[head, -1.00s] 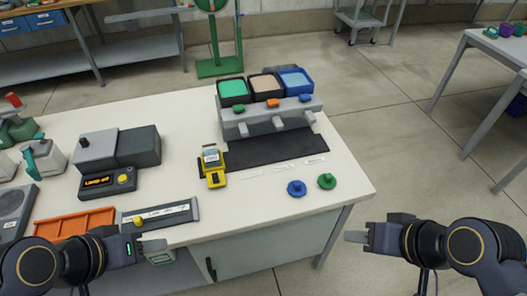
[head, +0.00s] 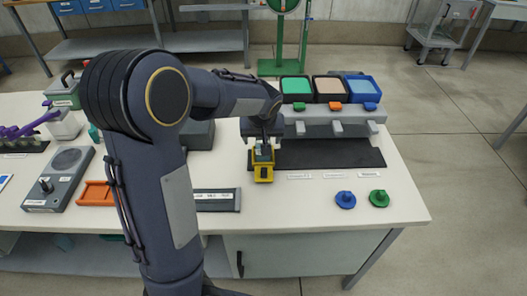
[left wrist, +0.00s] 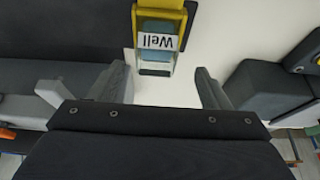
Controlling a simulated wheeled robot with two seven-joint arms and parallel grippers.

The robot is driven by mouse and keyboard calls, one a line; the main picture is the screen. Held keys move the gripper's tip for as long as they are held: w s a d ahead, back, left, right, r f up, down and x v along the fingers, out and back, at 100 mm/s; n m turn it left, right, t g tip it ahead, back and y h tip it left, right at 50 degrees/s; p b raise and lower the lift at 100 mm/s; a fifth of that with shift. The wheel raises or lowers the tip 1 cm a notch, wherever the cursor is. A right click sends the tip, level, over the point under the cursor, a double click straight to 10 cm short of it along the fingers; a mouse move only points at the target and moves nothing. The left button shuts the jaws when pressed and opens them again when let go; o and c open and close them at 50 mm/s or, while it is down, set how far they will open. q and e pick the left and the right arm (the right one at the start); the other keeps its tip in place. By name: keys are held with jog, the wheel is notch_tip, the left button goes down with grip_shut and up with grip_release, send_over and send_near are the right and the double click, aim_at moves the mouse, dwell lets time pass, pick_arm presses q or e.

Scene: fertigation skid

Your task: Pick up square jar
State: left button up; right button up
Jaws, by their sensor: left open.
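In the head view the yellow holder (head: 263,172) stands on the table at the left end of the black mat, and the jar (head: 263,153) is partly hidden by my left gripper (head: 262,138). My left gripper is open, its fingers (left wrist: 161,72) spread wide to either side of the jar's near end. I see no contact. My right gripper is out of view.
A grey dispenser rack (head: 335,114) with green, tan and blue bins stands behind the black mat (head: 330,153). A blue knob (head: 345,199) and a green knob (head: 379,198) lie at the front right. An orange tray (head: 96,193) and a grey scale (head: 63,178) are left.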

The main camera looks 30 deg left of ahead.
pick_arm(q)
jog(key=x, duration=0.6)
jog(key=shift+w+d+f, duration=0.1)
jog(key=shift+d+f, duration=0.05)
jog(key=shift+d, duration=0.05)
jog(key=shift+c, duration=0.4)
jog(key=c, duration=1)
jog(key=shift+c, duration=0.2)
